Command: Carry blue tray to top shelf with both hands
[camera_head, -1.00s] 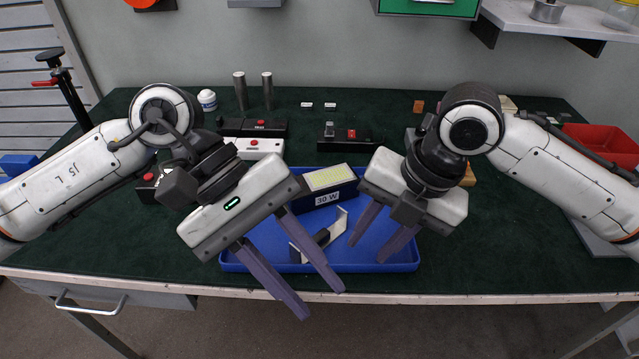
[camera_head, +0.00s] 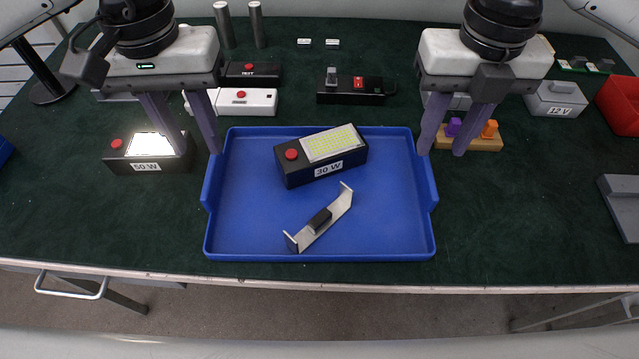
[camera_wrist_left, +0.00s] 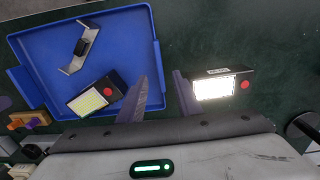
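The blue tray (camera_head: 250,235) lies on the green-topped bench near its front edge. It holds a black 30 W floodlight (camera_head: 325,158) with a red button and a silver bracket (camera_head: 320,220). The tray also shows in the left wrist view (camera_wrist_left: 45,80). My left gripper (camera_head: 199,152) is open and points down at the tray's left side, its inner fingertip close to the rim. My right gripper (camera_head: 441,153) is open at the tray's right side, its inner fingertip by the rim. Neither grips the tray; whether the fingertips touch it I cannot tell.
A lit 50 W floodlight (camera_head: 146,155) stands left of the tray, close to my left gripper. A wooden block with coloured knobs (camera_head: 480,143) is beside my right gripper. Black and white boxes (camera_head: 235,102) sit behind. A red bin (camera_head: 620,105) is at the far right.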

